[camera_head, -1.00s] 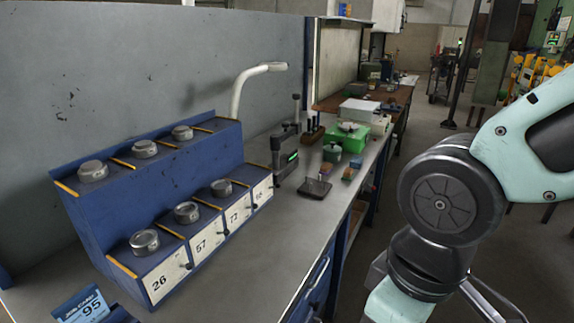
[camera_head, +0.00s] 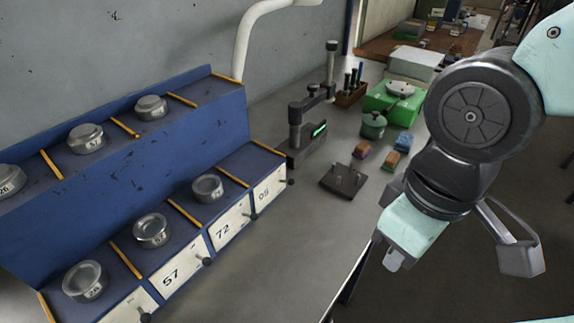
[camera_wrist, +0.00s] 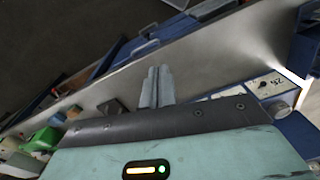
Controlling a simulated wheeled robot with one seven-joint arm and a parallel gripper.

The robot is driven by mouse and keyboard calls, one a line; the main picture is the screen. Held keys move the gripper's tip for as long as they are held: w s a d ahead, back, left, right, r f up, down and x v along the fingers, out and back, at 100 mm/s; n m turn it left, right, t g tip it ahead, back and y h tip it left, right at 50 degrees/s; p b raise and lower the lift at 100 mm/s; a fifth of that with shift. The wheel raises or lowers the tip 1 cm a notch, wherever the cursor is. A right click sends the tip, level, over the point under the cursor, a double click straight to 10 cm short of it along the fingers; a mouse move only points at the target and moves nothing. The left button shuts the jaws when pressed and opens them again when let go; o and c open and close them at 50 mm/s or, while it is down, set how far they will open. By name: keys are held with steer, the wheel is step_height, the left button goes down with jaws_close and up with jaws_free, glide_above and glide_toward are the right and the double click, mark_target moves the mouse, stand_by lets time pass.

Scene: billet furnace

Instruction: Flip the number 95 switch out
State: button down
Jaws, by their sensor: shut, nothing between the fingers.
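A blue two-tier rack (camera_head: 120,195) stands on the grey bench in the head view. Its front row has white number plates with small dark switch knobs. The plate at the right end (camera_head: 270,194) seems to read 95, though its first digit is unclear; its switch (camera_head: 290,181) sticks out at the plate's right edge. My gripper (camera_wrist: 157,72) shows in the wrist view with its two fingers together and empty, over the bench edge and apart from the rack. In the head view my arm hangs right of the rack, and the fingertips are not clear.
Plates 57 (camera_head: 170,278) and 72 (camera_head: 229,231) adjoin, with metal weights on the rack's steps. A dark stand gauge (camera_head: 305,130) is just beyond the right end. A dark plate (camera_head: 344,180), green box (camera_head: 393,101) and green pot (camera_head: 373,125) stand further right. Bare bench lies between.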

steer(key=w+a+f+n+t+y+b, duration=0.2)
steer(key=w+a+n+b, duration=0.3)
steer(key=w, duration=0.6)
steer(key=w+a+f+n+t+y+b, duration=0.2)
steer(key=w+a+n+t+b, duration=0.2)
steer(key=w, duration=0.6)
steer(key=a+n+b, duration=0.1)
steer(key=a+b, duration=0.1)
steer(key=a, duration=0.1)
steer(key=shift+w+a+f+n+t+b, duration=0.2)
steer(key=shift+w+a+n+t+b, duration=0.1)
steer(key=shift+w+a, duration=0.05)
steer(key=shift+f, duration=0.1)
steer(key=p, duration=0.1)
glide_toward(275, 181)
steer(key=a, duration=0.2)
steer(key=w+a+f, duration=0.1)
steer(key=shift+a, duration=0.25)
steer(key=shift+w+d+f+p, duration=0.25)
steer(key=shift+w+d+f, duration=0.05)
steer(key=shift+d+f, duration=0.25)
steer(key=shift+w+d+f+p, duration=0.25)
steer(key=shift+w+d+f, duration=0.1)
steer(key=shift+d+f, duration=0.15)
steer(key=shift+w+d+f, duration=0.1)
steer(key=shift+d+f, duration=0.3)
